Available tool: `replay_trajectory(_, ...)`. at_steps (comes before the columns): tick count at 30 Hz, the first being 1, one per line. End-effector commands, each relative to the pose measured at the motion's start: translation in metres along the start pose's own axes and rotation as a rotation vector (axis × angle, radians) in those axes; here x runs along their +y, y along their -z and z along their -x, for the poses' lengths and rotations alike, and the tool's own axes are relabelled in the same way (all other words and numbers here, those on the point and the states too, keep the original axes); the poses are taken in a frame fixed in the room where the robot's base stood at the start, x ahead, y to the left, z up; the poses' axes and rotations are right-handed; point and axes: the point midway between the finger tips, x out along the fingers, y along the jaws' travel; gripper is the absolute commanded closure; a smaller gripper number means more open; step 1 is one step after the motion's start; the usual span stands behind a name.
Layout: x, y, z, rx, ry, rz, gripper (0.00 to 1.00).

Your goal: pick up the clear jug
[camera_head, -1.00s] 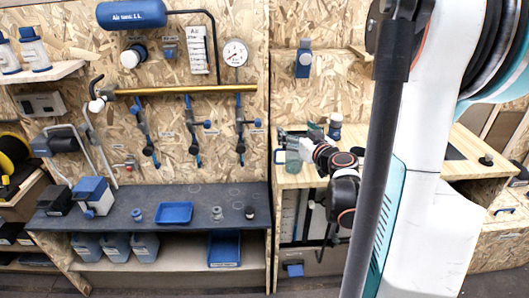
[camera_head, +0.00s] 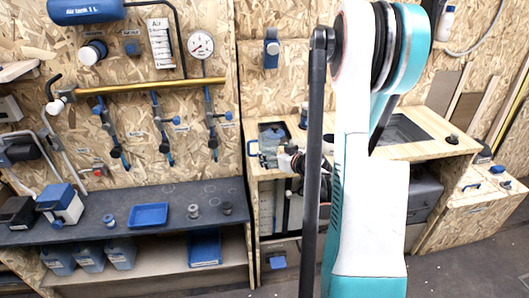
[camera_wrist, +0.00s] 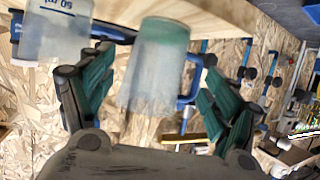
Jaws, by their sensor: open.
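A clear, cloudy tapered vessel with a greenish end, which looks like the clear jug (camera_wrist: 152,82), shows in the middle of the wrist view. A blue handle-like loop shows at its right side. My gripper (camera_wrist: 158,64) is open, with one dark green finger on each side of the jug and visible gaps to both. I cannot tell how far the jug reaches between the fingers in depth. In the head view my gripper (camera_head: 268,150) is small, at the left end of the wooden worktop, and the jug cannot be made out clearly.
A second clear container marked "50 ml" (camera_wrist: 55,35) is close beside the left finger. The wooden worktop (camera_head: 425,150) has a dark sunken basin. A dark bench (camera_head: 120,218) on the left holds a blue tray (camera_head: 149,215) and small parts.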

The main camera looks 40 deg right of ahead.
Motion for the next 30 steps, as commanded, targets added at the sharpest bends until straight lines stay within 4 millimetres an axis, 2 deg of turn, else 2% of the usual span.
replay_trajectory(5,0.0,0.002,-0.014,0.0,0.001,0.001,0.19)
replay_trajectory(12,0.001,0.005,-0.047,0.0,0.001,0.001,0.19)
replay_trajectory(20,0.001,0.007,-0.051,0.0,-0.001,0.001,0.19)
replay_trajectory(27,0.001,0.007,-0.051,0.0,-0.001,0.001,0.7)
replay_trajectory(30,0.001,0.007,-0.051,0.0,-0.001,0.001,0.71)
